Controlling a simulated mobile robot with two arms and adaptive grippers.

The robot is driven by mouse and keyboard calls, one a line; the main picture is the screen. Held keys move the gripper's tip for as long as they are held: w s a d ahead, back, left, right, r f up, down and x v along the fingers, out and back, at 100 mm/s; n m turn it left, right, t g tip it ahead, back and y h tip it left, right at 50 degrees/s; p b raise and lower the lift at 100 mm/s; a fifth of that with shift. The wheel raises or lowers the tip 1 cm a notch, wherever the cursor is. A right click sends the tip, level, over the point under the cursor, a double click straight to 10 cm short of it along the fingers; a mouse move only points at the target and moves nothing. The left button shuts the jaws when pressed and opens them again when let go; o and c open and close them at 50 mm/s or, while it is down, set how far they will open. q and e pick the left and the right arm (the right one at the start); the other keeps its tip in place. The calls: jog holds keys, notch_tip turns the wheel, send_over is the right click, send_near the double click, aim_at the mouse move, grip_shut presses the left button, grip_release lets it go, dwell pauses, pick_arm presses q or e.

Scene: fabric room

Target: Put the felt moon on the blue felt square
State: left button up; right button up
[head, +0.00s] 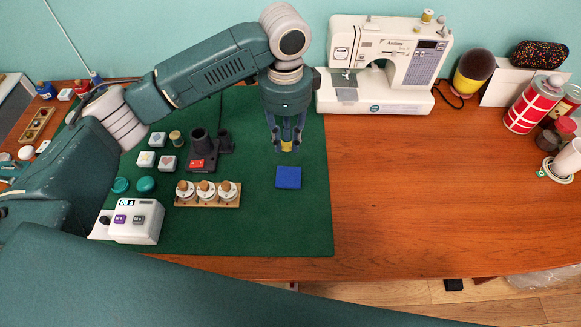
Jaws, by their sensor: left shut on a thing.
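The blue felt square (288,178) lies flat on the green mat (280,228), near the mat's right side. My left gripper (287,147) points down just behind the square. It is shut on a small yellow thing, which looks like the felt moon (288,146). The fingers hide part of the moon, so its full shape does not show. I cannot tell whether it is above the mat or touching it. The square's top is bare. My right gripper is not in view.
A wooden tray with several white knobs (207,194) and a dark holder with a red switch (203,160) stand left of the square. A white control box (134,221) is at front left. A sewing machine (385,65) stands behind. The table's right middle is clear.

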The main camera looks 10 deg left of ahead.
pick_arm(q)
send_over(288, 177)
notch_tip(288, 177, down, 8)
jog(key=shift+f, duration=0.1)
jog(key=shift+f+p, duration=0.3)
jog(key=shift+f, duration=0.4)
notch_tip(288, 177, down, 3)
jog(key=shift+f, duration=0.5)
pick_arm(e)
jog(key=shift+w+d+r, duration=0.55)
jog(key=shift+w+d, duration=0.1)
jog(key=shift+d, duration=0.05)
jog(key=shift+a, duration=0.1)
pick_arm(q)
jog(key=o, duration=0.7)
jog(key=shift+f, duration=0.1)
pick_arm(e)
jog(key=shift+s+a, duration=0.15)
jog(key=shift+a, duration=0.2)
